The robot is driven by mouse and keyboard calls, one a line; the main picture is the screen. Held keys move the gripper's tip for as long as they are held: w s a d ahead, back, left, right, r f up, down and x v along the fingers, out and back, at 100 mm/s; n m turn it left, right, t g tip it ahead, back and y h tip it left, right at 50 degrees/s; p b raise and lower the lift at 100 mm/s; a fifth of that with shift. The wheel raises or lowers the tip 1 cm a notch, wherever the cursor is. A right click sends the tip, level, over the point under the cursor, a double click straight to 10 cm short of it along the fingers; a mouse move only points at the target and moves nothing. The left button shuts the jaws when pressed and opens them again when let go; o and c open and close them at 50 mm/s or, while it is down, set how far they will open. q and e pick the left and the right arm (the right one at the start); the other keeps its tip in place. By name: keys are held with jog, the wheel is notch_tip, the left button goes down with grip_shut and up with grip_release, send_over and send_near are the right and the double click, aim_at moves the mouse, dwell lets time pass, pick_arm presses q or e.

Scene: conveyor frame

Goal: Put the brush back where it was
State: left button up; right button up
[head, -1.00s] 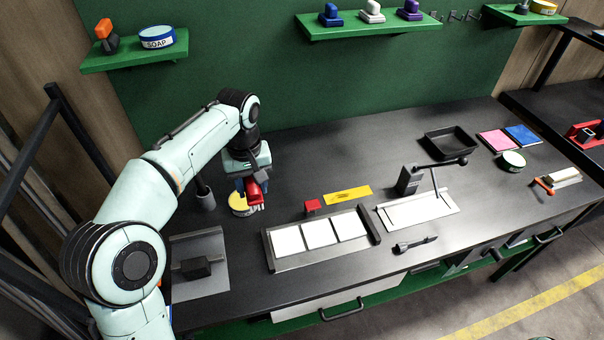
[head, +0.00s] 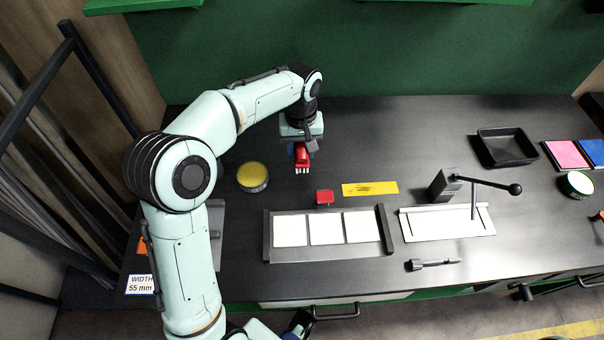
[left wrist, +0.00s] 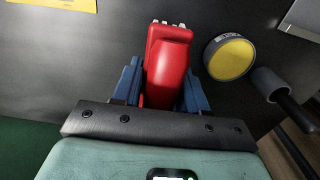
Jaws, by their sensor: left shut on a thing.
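The brush (head: 303,158) is red with a pale bristle end. My left gripper (head: 301,150) is shut on it and holds it over the back-middle of the black bench. In the left wrist view the red brush (left wrist: 168,70) sits between the blue fingers, its pale end pointing away from the palm. A round tin with a yellow top (head: 252,177) stands left of the gripper, apart from it; the tin also shows in the left wrist view (left wrist: 230,57). Part of what looks like my right gripper (head: 298,324) shows at the bottom edge; its jaws are not clear.
Bench behind the yellow strip is clear.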

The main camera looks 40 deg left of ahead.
aim_at(301, 179)
pick_arm(q)
notch_tip(301, 179, down, 11)
jog(key=shift+w+r+b, duration=0.15)
jog(key=shift+b, duration=0.4)
jog(key=o, duration=1)
notch_tip(301, 179, up, 12)
jog(key=shift+p, duration=0.8)
